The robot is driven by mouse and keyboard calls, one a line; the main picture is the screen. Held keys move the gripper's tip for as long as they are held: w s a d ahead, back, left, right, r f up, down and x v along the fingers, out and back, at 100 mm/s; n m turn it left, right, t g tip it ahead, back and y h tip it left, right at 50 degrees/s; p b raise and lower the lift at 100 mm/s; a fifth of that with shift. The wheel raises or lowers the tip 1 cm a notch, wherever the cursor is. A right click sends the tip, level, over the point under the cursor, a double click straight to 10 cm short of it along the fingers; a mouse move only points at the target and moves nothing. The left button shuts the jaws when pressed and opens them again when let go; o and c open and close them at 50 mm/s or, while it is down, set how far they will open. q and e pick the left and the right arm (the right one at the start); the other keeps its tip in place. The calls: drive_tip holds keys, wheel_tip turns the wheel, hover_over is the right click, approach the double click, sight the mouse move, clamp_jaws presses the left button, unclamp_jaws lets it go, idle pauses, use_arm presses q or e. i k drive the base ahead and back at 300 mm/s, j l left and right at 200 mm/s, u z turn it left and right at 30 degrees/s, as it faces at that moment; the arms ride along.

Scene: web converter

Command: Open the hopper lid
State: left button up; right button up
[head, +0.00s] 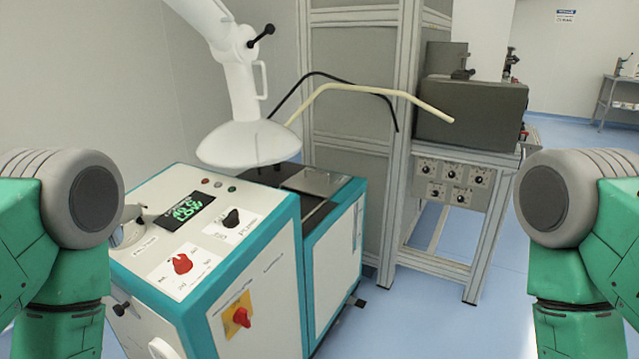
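A teal and white machine (230,240) stands in front of me, left of centre. On its lower rear part lies a flat grey metal plate with a small handle (316,182), which looks like the hopper lid and appears to lie flat and closed. A white extraction hood (248,146) hangs over the machine and hides part of the area beside the lid. Green and grey links of my arms show at the left and right edges. Neither gripper is in the picture, so I cannot see whether either is open or shut.
The machine's top has a green-lit display (187,212), a red knob (182,263) and a black knob (231,218). A metal frame (400,130) stands behind it. A bench with a dark box (470,112) is at right. Blue floor (430,320) is clear at centre right.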

sight(313, 181)
drive_tip(key=i+l+u, duration=0.1)
drive_tip(key=i+l, duration=0.65)
